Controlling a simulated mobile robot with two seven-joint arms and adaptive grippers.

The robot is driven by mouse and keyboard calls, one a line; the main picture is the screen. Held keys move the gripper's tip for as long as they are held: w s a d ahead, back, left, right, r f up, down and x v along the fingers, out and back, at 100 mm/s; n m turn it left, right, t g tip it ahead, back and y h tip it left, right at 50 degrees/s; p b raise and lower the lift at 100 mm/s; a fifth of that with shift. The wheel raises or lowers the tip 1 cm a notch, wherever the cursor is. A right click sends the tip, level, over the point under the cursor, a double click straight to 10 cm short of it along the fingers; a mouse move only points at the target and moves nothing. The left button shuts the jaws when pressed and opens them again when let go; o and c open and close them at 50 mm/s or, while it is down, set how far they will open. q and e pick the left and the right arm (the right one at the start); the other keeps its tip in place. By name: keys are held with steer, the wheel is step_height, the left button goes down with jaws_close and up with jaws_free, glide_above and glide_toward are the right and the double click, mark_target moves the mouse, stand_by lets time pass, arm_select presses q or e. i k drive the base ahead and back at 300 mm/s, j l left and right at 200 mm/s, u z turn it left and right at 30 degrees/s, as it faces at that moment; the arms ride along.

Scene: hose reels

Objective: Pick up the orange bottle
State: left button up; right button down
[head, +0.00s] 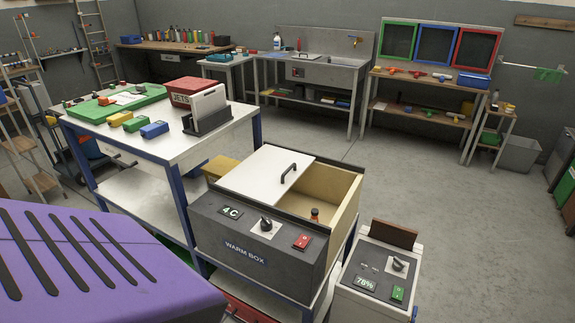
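The warm box has a dark front panel with a dial, a red switch and a display reading 4C. Its white lid (262,178), with a black handle (289,172), covers the left part of the opening, and the right part is open. Neither of my grippers is in view.
A white table (208,142) left of the warm box holds a green tray (118,103), coloured blocks, a red JETS box (188,93) and a dark holder. A grey unit reading 78% (378,278) stands right of the box. The floor (440,185) behind is clear.

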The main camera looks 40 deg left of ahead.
mark_target(314, 212)
steer(key=u, duration=1.55)
steer(key=i+l+z, duration=0.25)
steer(key=z, duration=0.3)
